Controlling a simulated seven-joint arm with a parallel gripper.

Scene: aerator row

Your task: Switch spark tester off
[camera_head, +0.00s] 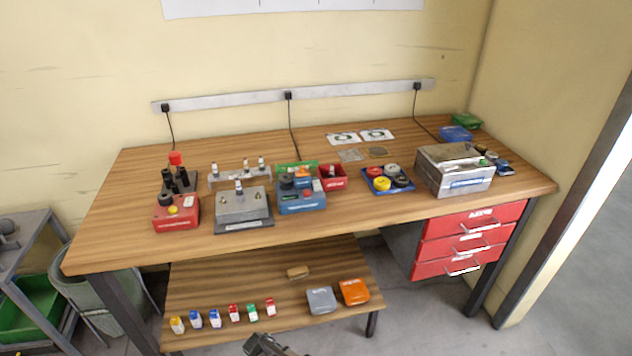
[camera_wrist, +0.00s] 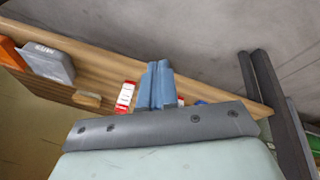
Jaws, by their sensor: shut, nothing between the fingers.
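Several devices stand on the wooden bench, and I cannot read which label names the spark tester. A red device (camera_head: 175,212) with a black knob and a yellow button is at the left. A grey unit (camera_head: 243,210) with a spark plug on top stands beside it. A blue device (camera_head: 301,197) with dark and orange knobs stands right of that. A silver box (camera_head: 455,170) is at the right. Switch positions are too small to tell. My gripper (camera_head: 254,341) is low in front of the lower shelf, apart from the devices. In the wrist view its blue fingers (camera_wrist: 157,86) are together, empty.
The bench (camera_head: 130,190) has a red drawer unit (camera_head: 470,240) under its right side. The lower shelf (camera_head: 230,275) holds several small bottles, a tan block (camera_head: 298,272), a grey box (camera_head: 320,300) and an orange box (camera_head: 353,291). A plug rack (camera_head: 240,177) stands behind the grey unit.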

